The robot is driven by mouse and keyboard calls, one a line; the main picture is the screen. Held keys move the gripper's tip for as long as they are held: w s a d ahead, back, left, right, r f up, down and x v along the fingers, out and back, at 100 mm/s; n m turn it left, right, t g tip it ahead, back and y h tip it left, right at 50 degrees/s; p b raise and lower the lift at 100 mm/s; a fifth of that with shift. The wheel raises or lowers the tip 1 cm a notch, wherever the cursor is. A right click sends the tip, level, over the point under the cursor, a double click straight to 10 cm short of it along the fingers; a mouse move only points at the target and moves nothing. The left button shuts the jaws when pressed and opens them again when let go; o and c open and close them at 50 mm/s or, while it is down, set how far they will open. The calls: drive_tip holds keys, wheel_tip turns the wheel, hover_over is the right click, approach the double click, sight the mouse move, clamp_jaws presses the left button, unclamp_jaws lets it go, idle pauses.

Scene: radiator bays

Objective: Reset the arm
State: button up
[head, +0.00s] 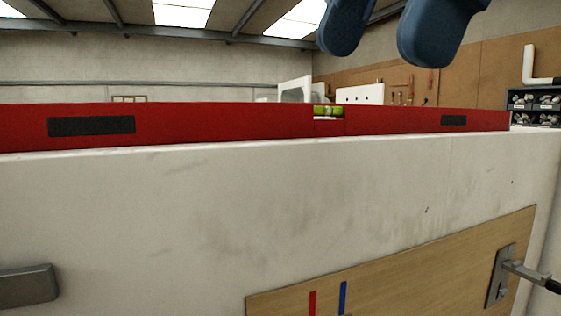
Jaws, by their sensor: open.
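My gripper (378,38) hangs at the top of the head view, right of the middle. Its two blue fingers are apart, with nothing visible between their tips. The rest of my arm is out of the picture. The fingers appear above a long red spirit level (230,126), with a visible gap between them and it in the picture. How far apart they are in depth I cannot tell.
The level lies along the top of a white wall (200,210) and shows a green vial (328,111). A wooden panel (420,275) with red and blue stripes and a metal fitting (500,276) is below. Storage bins (535,105) stand at right.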

drive_tip(key=w+a+f+m+t+y, duration=0.5)
drive_tip(key=w+f+m+y, duration=0.4)
drive_tip(key=w+f+y, duration=0.3)
drive_tip(key=d+f+m+t+h, duration=0.3)
drive_tip(key=d+f+m+t, duration=0.15)
drive_tip(key=f+m, duration=0.35)
drive_tip(key=d+f+m+t+h, duration=0.25)
drive_tip(key=f+m+t, duration=0.3)
drive_tip(key=f, duration=0.45)
drive_tip(key=s+d+f+m+h, duration=0.2)
drive_tip(key=s+d+f+h, duration=0.2)
drive_tip(key=s+f, duration=0.4)
drive_tip(key=s+d+f+m+h, duration=0.2)
drive_tip(key=s+d+f+h, duration=0.25)
drive_tip(key=s+f, duration=0.3)
drive_tip(key=s+d+n+h, duration=0.1)
drive_tip(key=s+d+n, duration=0.1)
drive_tip(key=s, duration=0.7)
drive_tip(key=s+d+n+g+h, duration=0.1)
drive_tip(key=s+d+n, duration=0.1)
drive_tip(key=s, duration=0.8)
drive_tip(key=shift+s+d+f+g, duration=0.2)
drive_tip(key=shift+s+d+g, duration=0.1)
drive_tip(key=shift+d, duration=0.4)
